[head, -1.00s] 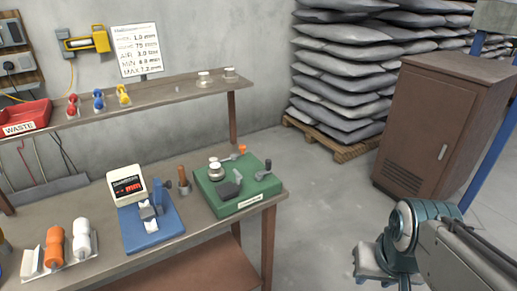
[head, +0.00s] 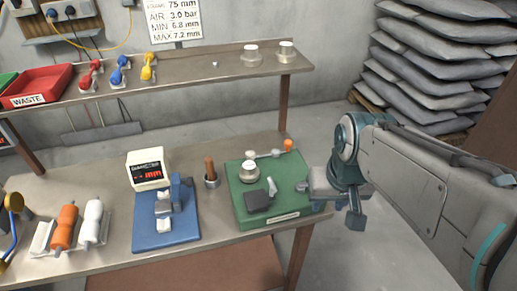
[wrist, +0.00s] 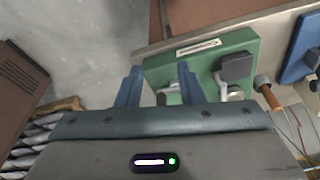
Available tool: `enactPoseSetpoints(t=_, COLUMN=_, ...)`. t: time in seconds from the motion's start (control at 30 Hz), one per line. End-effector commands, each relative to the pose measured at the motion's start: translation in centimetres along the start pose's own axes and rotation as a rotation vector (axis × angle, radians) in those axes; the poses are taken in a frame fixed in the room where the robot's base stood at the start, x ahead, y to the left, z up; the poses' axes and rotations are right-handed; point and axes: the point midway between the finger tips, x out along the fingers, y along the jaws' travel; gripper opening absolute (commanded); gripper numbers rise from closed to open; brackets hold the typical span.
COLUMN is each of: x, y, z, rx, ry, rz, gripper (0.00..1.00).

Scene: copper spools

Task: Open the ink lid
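A green base (head: 280,213) with a white label stands on the bench. It bears a round silver-topped piece (head: 250,171), a dark square block (head: 257,201), a small grey lever (head: 272,186) and an orange knob (head: 288,145). I cannot tell which of these is the ink lid. My gripper (head: 340,205) is just right of the base, past the bench's right end. In the wrist view my gripper (wrist: 158,70) has its two fingers apart with nothing held. The green base (wrist: 205,60) and dark block (wrist: 237,67) show beyond the fingers there.
A blue gauge stand (head: 165,230) with a display box (head: 146,170) and a brown-handled tool (head: 210,170) are left of the base. A shelf (head: 200,88) runs behind, bearing two round silver-topped pieces. Stacked sacks (head: 430,75) stand at the back right.

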Motion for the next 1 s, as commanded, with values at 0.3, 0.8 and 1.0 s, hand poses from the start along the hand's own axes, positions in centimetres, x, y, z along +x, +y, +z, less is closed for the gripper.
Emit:
enactPoseSetpoints(t=0.3, x=-3.9, y=-5.4, z=-8.9, rx=-0.159, ry=-0.167, rz=-0.127, gripper=0.34)
enactPoseSetpoints(t=0.8, x=-2.3, y=-8.6, z=-12.1, rx=-0.24, ry=-0.245, rz=-0.207, gripper=0.34)
enactPoseSetpoints(t=1.0, x=1.7, y=-9.2, z=-10.9, rx=-0.239, ry=-0.247, rz=-0.206, gripper=0.34)
